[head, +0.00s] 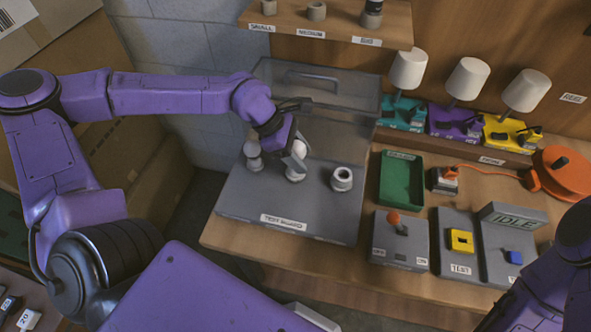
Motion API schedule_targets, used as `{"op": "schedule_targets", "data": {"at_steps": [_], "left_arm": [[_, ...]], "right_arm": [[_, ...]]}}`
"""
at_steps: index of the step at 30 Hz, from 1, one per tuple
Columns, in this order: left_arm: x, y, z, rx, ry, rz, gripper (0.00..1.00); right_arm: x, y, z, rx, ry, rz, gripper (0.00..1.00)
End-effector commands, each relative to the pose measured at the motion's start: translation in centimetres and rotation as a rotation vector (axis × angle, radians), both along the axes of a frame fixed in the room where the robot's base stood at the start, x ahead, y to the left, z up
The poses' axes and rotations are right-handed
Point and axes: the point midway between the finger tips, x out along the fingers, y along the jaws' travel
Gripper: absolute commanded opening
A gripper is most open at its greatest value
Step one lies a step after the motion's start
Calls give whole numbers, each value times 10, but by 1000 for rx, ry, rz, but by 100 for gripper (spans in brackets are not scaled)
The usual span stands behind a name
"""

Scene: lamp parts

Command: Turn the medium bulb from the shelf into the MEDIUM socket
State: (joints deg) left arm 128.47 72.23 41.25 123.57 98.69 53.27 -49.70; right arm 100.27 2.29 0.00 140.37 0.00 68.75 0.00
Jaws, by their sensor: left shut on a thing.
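The grey test board (290,222) lies on the wooden table with three sockets in a row. My left gripper (297,158) is over the middle socket (295,177) and shut on the white medium bulb (300,147). The bulb is upright at the socket's mouth; the fingers partly hide it, and I cannot tell how deep it sits. The left socket (254,163) has a small pale bulb-like top. The right socket (342,179) is open and empty. The medium holder (317,11) on the shelf looks empty. My right gripper is out of view.
A clear lid (330,95) stands raised behind the board. The shelf (340,25) overhangs at the back. To the right are a green tray (401,180), a lever box (399,240), a button panel (461,242), an orange reel (562,172) and three lamps (466,80).

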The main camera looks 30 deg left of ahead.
Motion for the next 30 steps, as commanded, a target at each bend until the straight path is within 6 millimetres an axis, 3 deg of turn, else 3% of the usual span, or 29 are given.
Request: {"op": "schedule_targets", "data": {"at_steps": [25, 26, 27, 28, 30], "left_arm": [[0, 0, -3, 0, 0, 0, 30], [0, 0, -3, 0, 0, 0, 49], [0, 0, -3, 0, 1, -1, 36], [0, 0, -3, 1, 1, -1, 30], [-1, 0, -4, 0, 2, -1, 30]], "right_arm": [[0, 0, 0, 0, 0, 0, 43], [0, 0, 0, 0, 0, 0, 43], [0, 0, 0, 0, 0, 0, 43], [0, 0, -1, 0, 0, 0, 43], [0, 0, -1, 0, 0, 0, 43]]}}
